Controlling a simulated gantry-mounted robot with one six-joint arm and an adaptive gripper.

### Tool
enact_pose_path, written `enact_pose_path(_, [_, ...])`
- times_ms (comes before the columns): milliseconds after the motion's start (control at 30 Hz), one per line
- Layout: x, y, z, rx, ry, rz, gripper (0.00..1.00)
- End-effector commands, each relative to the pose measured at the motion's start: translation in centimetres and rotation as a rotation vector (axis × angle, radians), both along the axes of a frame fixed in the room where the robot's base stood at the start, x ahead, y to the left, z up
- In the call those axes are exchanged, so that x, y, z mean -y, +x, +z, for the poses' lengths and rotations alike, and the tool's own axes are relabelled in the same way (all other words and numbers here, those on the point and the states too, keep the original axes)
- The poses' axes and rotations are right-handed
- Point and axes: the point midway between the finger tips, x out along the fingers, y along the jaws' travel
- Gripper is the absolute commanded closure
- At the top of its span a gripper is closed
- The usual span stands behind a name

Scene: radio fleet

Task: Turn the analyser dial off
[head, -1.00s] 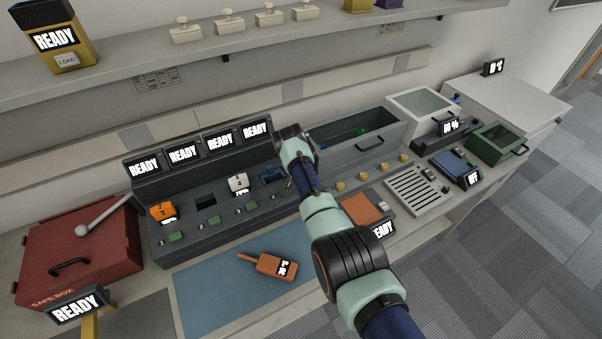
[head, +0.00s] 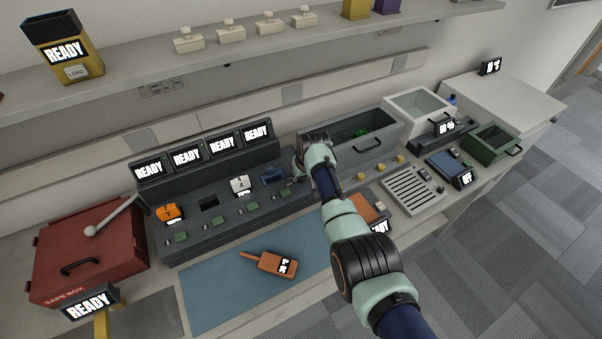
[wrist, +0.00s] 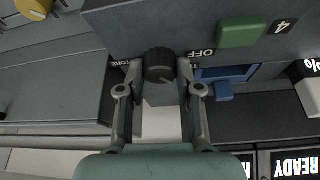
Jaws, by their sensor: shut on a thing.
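A dark round dial (wrist: 159,62) sits between the two fingertips of my gripper (wrist: 160,74) in the wrist view. The gripper is shut on it. The label OFF is to the dial's right, and a partly hidden label ending in TORE is to its left. I cannot tell which label the dial points to. In the head view my gripper (head: 296,181) is at the right end of the grey four-screen unit (head: 170,248), and my wrist hides most of the dial.
A green button (wrist: 241,32) marked 4 and a blue item (wrist: 223,88) are close beside the dial. A grey open bin (head: 378,148) stands right of my wrist. An orange radio (head: 270,263) lies on the blue mat (head: 210,290). A red safe box (head: 90,250) is far left.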

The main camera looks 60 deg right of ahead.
Motion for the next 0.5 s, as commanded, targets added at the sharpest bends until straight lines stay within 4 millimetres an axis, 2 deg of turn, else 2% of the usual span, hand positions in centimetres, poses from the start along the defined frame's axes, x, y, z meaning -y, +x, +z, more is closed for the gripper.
enact_pose_path(500, [0.31,-0.08,-0.69,0.002,-0.002,0.477,1.0])
